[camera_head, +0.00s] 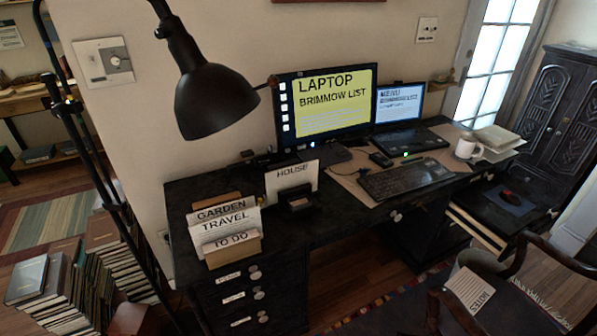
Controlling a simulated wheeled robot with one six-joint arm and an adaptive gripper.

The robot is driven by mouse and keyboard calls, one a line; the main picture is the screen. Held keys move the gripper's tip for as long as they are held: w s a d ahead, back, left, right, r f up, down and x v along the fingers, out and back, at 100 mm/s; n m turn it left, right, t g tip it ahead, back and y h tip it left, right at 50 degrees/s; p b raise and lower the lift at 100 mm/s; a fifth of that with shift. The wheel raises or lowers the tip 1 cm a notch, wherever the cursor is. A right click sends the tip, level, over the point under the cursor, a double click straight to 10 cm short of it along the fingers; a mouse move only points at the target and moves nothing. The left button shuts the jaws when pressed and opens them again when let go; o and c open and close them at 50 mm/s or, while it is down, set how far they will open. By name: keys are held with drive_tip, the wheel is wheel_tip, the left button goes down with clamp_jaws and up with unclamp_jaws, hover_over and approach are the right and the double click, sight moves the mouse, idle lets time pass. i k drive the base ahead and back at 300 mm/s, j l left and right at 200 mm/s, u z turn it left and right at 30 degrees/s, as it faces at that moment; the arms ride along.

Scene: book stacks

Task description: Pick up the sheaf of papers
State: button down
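Several papers could be the sheaf, and I cannot tell which one it is. Loose pale papers (497,138) lie on the right end of the black desk, beside and partly behind a white mug (466,148). Upright sheets marked GARDEN, TRAVEL and TO DO (229,224) stand in a brown holder (232,252) at the desk's left front. A sheet marked HOUSE (291,181) stands in a small dark holder behind them. A sheet marked NOTES (469,292) is on the chair at the lower right. My gripper is not in view.
A black lamp (217,97) hangs over the desk's left part. A monitor (328,104), laptop (397,107) and keyboard (406,178) fill the middle. A wooden chair (524,262) stands at the right front. Rows of books (81,278) stand left of the desk.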

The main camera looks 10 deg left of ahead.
sight(282, 179)
drive_tip(key=j, duration=0.6)
drive_tip(key=i+j, duration=0.15)
drive_tip(key=j, duration=0.4)
drive_tip(key=j+u, duration=0.1)
drive_tip(key=j, duration=0.5)
drive_tip(key=i+j, duration=0.15)
drive_tip(key=j, duration=0.4)
